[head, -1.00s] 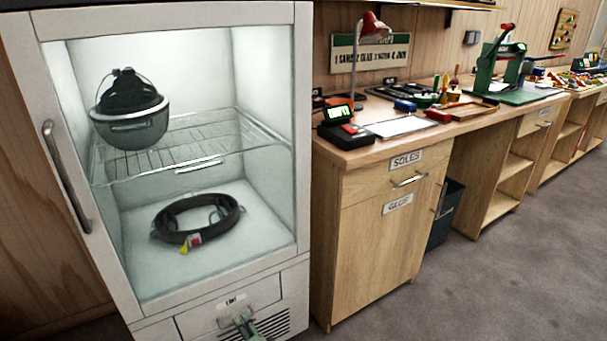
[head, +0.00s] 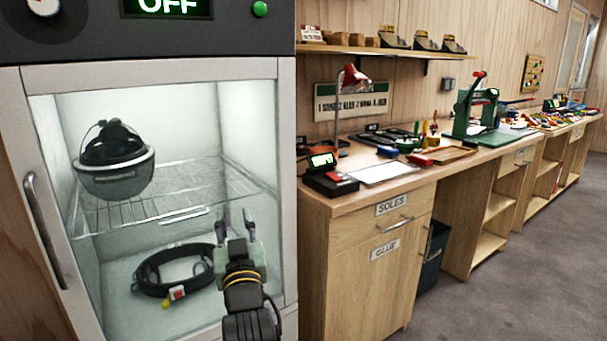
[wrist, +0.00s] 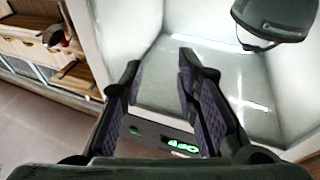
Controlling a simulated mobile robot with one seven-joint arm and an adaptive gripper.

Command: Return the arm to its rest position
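My gripper (head: 236,222) is raised in front of the glass door of a white cabinet (head: 286,180), at the lower right of the door in the head view. Its two fingers stand apart with nothing between them. The fingers also show in the wrist view (wrist: 160,85), parted and empty, with part of the cabinet interior beyond them. A dark helmet (head: 115,170) rests on the wire shelf inside the cabinet. A coiled black harness or belt (head: 150,283) with a red and white tag lies on the cabinet floor. My gripper partly hides the lower right of the cabinet.
The cabinet handle (head: 46,230) is on the left, and the door looks closed. A display above reads OFF (head: 168,7). A wooden workbench (head: 345,200) with a red lamp, tools and a green press (head: 476,110) stands on the right. The grey floor (head: 500,300) is clear.

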